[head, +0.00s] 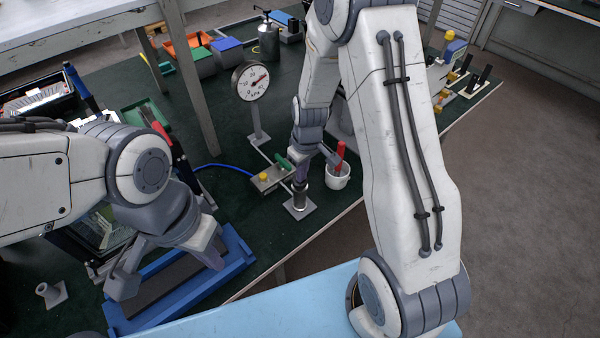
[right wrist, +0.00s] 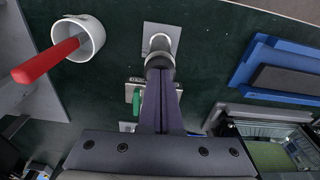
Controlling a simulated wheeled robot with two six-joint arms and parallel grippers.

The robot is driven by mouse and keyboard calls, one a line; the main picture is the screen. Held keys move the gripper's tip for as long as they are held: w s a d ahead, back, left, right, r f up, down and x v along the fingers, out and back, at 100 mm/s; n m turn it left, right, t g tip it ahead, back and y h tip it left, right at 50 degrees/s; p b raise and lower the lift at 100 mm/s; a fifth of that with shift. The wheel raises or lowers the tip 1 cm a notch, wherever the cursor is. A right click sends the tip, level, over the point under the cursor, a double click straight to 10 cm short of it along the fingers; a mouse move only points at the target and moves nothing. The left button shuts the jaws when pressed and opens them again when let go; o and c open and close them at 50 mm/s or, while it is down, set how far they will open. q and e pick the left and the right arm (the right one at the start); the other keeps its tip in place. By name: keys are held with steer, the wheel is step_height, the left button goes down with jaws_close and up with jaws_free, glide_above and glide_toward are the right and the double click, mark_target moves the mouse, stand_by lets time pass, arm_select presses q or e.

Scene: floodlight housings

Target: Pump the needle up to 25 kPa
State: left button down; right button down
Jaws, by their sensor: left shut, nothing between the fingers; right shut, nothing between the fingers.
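The pressure gauge (head: 251,81) stands upright on a post; its white dial is marked in kPa, and its red needle points right and slightly up. The figures are too small for an exact reading. The pump (head: 301,197) is a short dark cylinder on a square grey plate; the plate also shows in the right wrist view (right wrist: 150,30). My right gripper (head: 300,182) is shut and empty, fingers pointing down at the pump's top; contact is hard to tell. In the right wrist view its fingers (right wrist: 160,72) cover part of the pump. My left gripper (head: 210,258) is shut over the blue tray.
A white cup (head: 337,180) holding a red-handled tool (head: 340,152) is close right of my right gripper. A blue tray (head: 238,255) lies at the front left.

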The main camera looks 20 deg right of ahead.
steer(key=s, duration=0.1)
steer(key=s+d+r, duration=0.1)
steer(key=shift+s+d, duration=0.1)
steer(key=shift+s, duration=0.3)
steer(key=shift+r, duration=0.1)
step_height(320, 180, up, 10)
steer(key=s, duration=0.1)
steer(key=shift+d+b, duration=0.2)
steer(key=shift+b, duration=0.2)
steer(key=shift+a+r, duration=0.1)
steer(key=shift+r, duration=0.05)
stand_by(0.9)
